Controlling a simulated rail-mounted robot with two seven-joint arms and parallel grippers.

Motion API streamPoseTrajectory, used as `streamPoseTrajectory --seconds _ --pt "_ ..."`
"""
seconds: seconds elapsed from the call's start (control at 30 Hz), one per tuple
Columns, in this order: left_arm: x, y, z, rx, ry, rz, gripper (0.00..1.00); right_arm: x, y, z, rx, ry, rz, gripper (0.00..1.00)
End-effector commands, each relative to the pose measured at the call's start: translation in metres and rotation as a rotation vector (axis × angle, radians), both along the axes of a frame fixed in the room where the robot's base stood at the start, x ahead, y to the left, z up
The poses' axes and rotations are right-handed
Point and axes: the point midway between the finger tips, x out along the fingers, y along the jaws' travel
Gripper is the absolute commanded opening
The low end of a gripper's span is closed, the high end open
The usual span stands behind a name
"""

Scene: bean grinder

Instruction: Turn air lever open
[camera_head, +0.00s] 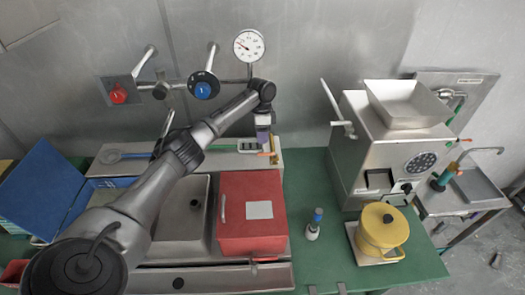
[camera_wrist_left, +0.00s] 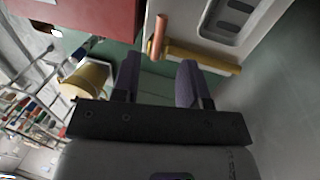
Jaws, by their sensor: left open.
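My left arm reaches in from the left to the back of the bench. Its left gripper (camera_head: 263,136) points down beside a small brass-and-orange fitting (camera_head: 274,152) at the right end of a pale tray. In the left wrist view the two dark fingers (camera_wrist_left: 158,72) are apart with nothing between them. Beyond them lie a yellow bar (camera_wrist_left: 200,56) and an upright orange stick (camera_wrist_left: 160,36), which look like the lever fitting. I cannot tell whether the fingers touch it. My right gripper is out of view.
A red-lidded box (camera_head: 250,215) stands in front of the gripper. A steel grinder (camera_head: 385,135) and a yellow pot (camera_head: 382,230) stand to the right. A gauge (camera_head: 249,45), a blue knob (camera_head: 203,90) and a red knob (camera_head: 118,93) are on the wall.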

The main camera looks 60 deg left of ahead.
Motion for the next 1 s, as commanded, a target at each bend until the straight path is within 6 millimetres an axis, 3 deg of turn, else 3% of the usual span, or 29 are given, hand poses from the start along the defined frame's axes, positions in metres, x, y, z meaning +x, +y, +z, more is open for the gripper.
streamPoseTrajectory --seconds 0.2,0.4,0.87,1.0 --pt "-0.004 -0.006 -0.036 0.001 0.002 0.001 0.40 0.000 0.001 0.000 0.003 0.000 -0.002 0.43" --pt "-0.005 -0.010 -0.056 0.001 0.001 0.001 0.40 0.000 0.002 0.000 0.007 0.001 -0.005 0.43" --pt "-0.006 -0.012 -0.065 0.001 0.000 0.000 0.40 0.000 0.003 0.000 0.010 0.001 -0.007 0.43" --pt "-0.006 -0.012 -0.065 0.001 0.000 0.000 0.30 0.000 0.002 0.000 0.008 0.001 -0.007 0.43"
